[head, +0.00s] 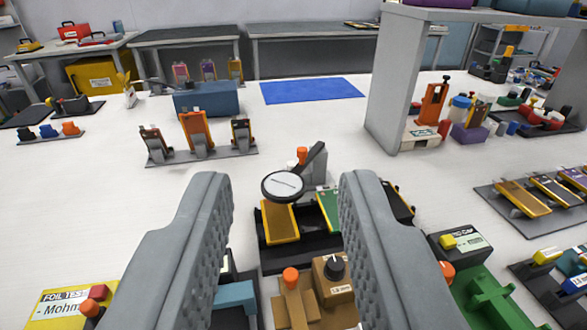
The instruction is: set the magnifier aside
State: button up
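The magnifier (283,186) has a round pale lens in a dark rim, with a dark handle running up and to the right. It is near the picture's middle, tilted above a black tray (318,244) and overlapping an orange-yellow pouch cell (279,222) and a grey block with an orange knob. I cannot tell whether it rests on the block. My gripper (284,190) is open, its two grey ribbed fingers reaching in from below, one each side of the magnifier in the picture. Nothing is between them in their grip. The right finger hides part of the tray.
Brown and green fixtures with knobs crowd the front. A stand of pouch cells (200,157) is behind, left of middle, with a blue box (206,99) beyond. A blue mat (312,90) lies farther back. A grey shelf (398,85) stands right. White table is clear at left.

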jog(key=shift+o, duration=0.9)
jog(key=m+g, duration=0.3)
jog(key=g, duration=1.4)
send_over(302, 149)
notch_tip(302, 149, down, 17)
grip_shut()
